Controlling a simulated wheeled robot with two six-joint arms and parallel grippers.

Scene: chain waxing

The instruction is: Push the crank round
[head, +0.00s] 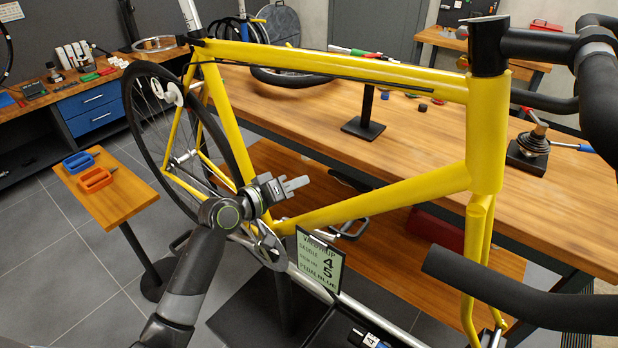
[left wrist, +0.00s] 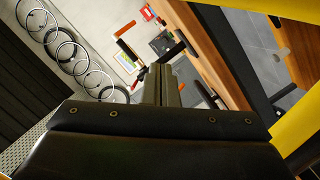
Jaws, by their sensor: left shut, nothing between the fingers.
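The yellow bike frame (head: 380,205) stands across the head view. Its chainring and crank (head: 268,246) show low in the middle, partly hidden behind my left arm and gripper. A pedal (head: 352,231) shows to the right of the crank. My left gripper (head: 296,183) is shut and empty, above the crank area and in front of the lower frame tubes. I cannot tell whether it touches anything. Its shut fingers (left wrist: 161,84) also show in the left wrist view, where the crank is not visible. My right gripper is not in view.
A green label card (head: 320,262) hangs just right of the crank. The rear wheel (head: 150,120) is to the left. A small wooden stand (head: 125,205) holds blue and orange items. Black handlebars (head: 520,295) fill the right side. A wooden bench (head: 420,130) lies behind the frame.

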